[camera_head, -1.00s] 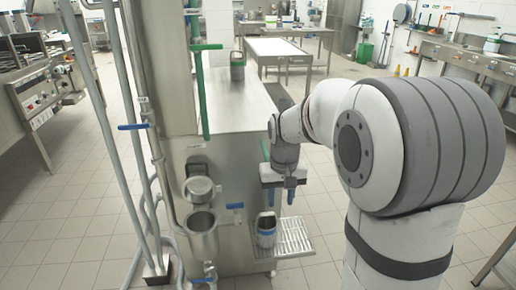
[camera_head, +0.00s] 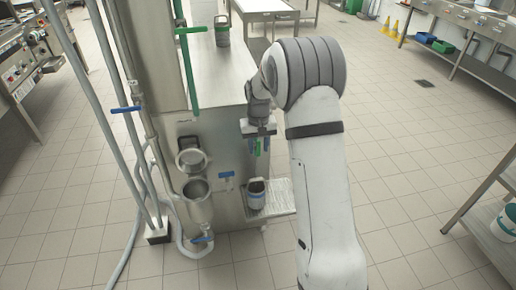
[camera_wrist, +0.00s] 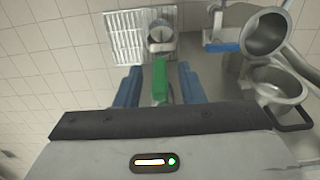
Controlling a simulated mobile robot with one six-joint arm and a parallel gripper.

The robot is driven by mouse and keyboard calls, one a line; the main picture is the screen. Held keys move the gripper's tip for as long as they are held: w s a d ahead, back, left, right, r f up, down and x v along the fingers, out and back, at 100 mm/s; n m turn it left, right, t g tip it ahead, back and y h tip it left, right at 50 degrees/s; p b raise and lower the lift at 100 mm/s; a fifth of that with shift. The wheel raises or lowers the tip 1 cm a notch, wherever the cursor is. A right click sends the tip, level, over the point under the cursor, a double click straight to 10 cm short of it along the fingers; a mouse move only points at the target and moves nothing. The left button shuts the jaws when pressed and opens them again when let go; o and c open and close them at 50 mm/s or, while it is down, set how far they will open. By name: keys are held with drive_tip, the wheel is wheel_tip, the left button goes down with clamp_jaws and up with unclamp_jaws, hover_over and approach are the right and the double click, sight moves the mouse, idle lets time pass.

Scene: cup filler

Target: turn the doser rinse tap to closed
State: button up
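My gripper (camera_head: 258,146) is open at the machine's front right, above a drip grate. In the wrist view its two blue fingers (camera_wrist: 160,86) lie on either side of a green handle (camera_wrist: 160,78), with a gap on both sides. Whether the handle is at fingertip depth I cannot tell. A blue-handled tap (camera_head: 226,176) sits lower left on the machine front; it also shows in the wrist view (camera_wrist: 222,47). Other blue taps are on the pipe (camera_head: 125,109) and below the funnel (camera_head: 203,239). No label shows which one is the doser rinse tap.
A metal cup (camera_head: 256,196) stands on the drip grate (camera_head: 282,205). A steel funnel (camera_head: 197,202) and round lid (camera_head: 191,160) are left of the gripper. A long green handle (camera_head: 188,75) rises by the column. A canister (camera_head: 222,36) is on the machine top.

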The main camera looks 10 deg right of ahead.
drive_tip(key=shift+f, duration=0.7)
clamp_jaws()
